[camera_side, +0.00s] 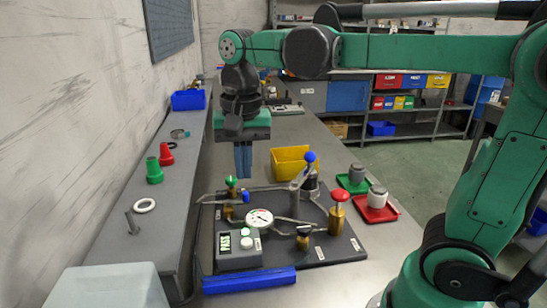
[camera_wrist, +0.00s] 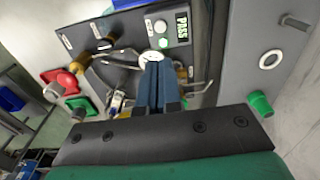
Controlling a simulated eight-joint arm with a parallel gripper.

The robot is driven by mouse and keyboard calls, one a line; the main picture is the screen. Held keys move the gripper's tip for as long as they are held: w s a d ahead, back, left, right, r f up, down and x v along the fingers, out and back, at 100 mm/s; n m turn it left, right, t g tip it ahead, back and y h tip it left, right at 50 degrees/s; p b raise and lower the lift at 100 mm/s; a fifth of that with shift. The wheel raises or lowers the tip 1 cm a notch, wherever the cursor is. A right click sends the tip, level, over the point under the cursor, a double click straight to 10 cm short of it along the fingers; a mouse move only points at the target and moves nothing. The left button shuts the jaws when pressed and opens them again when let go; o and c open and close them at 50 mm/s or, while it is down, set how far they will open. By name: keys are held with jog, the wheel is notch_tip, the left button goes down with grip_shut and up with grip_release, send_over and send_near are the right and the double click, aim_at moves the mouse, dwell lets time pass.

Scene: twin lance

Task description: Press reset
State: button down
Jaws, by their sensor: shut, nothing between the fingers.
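A grey control box (camera_side: 238,259) with a lit green PASS display (camera_side: 225,242) sits at the near left of a dark panel (camera_side: 345,244). A white round button (camera_side: 246,243) is on its top; in the wrist view the white button (camera_wrist: 160,26) and a lit green round one (camera_wrist: 163,43) sit beside the display (camera_wrist: 183,25). I cannot read which is labelled reset. My gripper (camera_side: 243,176) is shut and empty, pointing down above the panel's far left part, beyond the box and apart from it. In the wrist view its blue fingers (camera_wrist: 158,66) overlap the round gauge.
A white dial gauge (camera_side: 260,219), pipes and valves with green, blue and red (camera_side: 340,195) knobs rise from the panel. A blue bar (camera_side: 249,280) lies in front. A yellow bin (camera_side: 289,161) stands behind; red (camera_side: 377,212) and green trays lie right.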

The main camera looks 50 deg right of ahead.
aim_at(246, 241)
jog(key=f, duration=1.4)
jog(key=shift+w+d, duration=0.1)
jog(key=shift+w, duration=0.15)
jog(key=shift+f, duration=0.1)
jog(key=shift+f, duration=0.85)
jog(key=shift+s+r, duration=0.1)
jog(key=shift+r, duration=4.2)
